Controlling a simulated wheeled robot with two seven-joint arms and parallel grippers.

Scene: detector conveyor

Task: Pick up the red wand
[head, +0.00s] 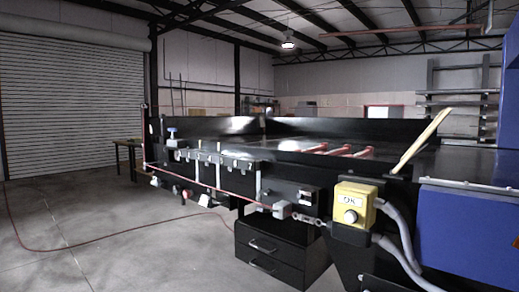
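Three small red rod-like things lie on the dark conveyor (281,145), right of its middle: a left red rod (316,148), a middle red rod (341,150) and a right red rod (364,153). They are small and partly cut off by the conveyor's near edge, so I cannot tell which of them is the red wand. Neither of my grippers shows in the head view.
A yellow button box (355,204) with grey cables sits on the conveyor's near side. A blue machine housing (465,230) stands at right. A pale slanted bar (424,138) rises beside it. Black drawers (268,250) stand below. The concrete floor at left is mostly clear.

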